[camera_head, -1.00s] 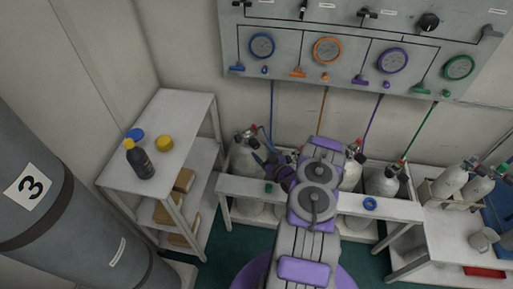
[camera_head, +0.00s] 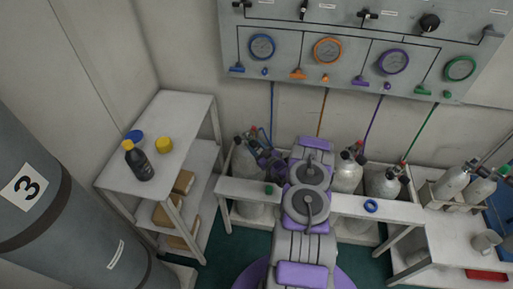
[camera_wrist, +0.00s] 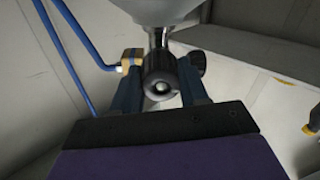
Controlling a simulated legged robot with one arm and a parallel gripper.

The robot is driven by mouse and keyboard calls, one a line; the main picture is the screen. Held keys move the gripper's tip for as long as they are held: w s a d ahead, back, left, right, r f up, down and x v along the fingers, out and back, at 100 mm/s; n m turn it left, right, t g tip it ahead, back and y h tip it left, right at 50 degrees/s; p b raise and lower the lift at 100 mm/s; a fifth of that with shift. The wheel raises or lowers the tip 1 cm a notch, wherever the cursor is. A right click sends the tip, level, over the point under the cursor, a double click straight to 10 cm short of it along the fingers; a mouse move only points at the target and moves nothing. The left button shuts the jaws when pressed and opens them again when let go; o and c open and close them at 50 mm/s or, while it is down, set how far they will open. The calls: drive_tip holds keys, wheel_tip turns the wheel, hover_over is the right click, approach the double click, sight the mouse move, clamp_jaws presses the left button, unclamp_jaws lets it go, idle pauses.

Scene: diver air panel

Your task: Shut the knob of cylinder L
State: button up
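A grey cylinder (camera_head: 243,163) with a blue hose stands at the left of the rack; no letter on it is readable. My gripper (camera_head: 258,151) is at its valve, partly hidden by my arm in the head view. In the wrist view, a black round knob (camera_wrist: 161,87) on a metal valve stem lies between the two dark blue fingers of my gripper (camera_wrist: 162,92). The fingers flank the knob closely on both sides. I cannot tell whether they press on it. The knob's markings are not readable.
A second black knob (camera_wrist: 197,63) and a brass fitting (camera_wrist: 131,60) with a blue hose (camera_wrist: 75,60) sit close by the fingers. More cylinders (camera_head: 347,172) stand to the right behind the white rack bar (camera_head: 395,211). A shelf (camera_head: 180,110) with a bottle (camera_head: 138,162) stands left.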

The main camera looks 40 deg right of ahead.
drive_tip(key=c, duration=0.5)
